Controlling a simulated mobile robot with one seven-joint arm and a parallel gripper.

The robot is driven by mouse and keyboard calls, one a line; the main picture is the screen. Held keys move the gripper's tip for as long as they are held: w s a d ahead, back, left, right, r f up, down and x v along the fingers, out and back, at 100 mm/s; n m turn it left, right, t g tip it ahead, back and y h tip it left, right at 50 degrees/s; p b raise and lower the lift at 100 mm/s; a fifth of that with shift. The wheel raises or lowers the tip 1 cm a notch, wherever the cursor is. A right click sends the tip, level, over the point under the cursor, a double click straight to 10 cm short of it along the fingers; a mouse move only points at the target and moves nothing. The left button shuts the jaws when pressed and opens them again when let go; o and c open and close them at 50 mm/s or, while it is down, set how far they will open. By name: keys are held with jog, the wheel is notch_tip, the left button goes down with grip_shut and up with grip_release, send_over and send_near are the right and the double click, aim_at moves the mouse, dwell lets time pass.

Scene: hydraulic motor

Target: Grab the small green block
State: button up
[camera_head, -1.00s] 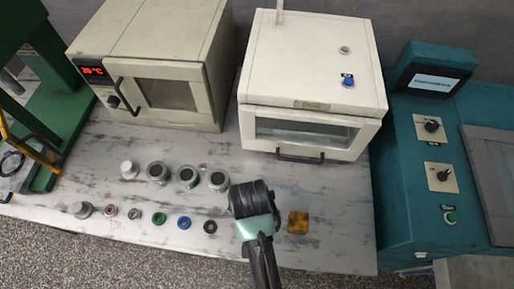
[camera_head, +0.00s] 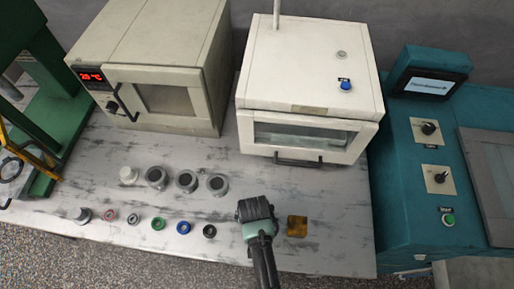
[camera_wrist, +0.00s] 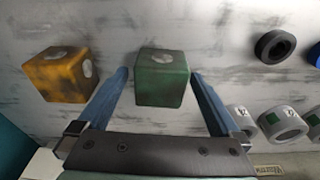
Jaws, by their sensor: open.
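The small green block (camera_wrist: 161,80) sits on the grey-streaked table (camera_wrist: 215,25) in the wrist view. My gripper (camera_wrist: 160,75) is open, with one blue finger to the left of the block and one to the right. Gaps show between the fingers and the block in that view; how far the fingertips are above the table is hard to tell. In the head view my gripper (camera_head: 256,210) is over the front right of the table, and the green block is hidden by it.
A yellow block (camera_wrist: 63,74) lies just left of the gripper in the wrist view and shows in the head view (camera_head: 297,226). Several rings, including a black ring (camera_head: 209,231), and grey cylinders (camera_head: 187,180) stand left. A white oven (camera_head: 310,125) stands behind.

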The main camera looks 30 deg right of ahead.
jog(key=shift+f, duration=0.1)
grip_shut()
dwell(0.5)
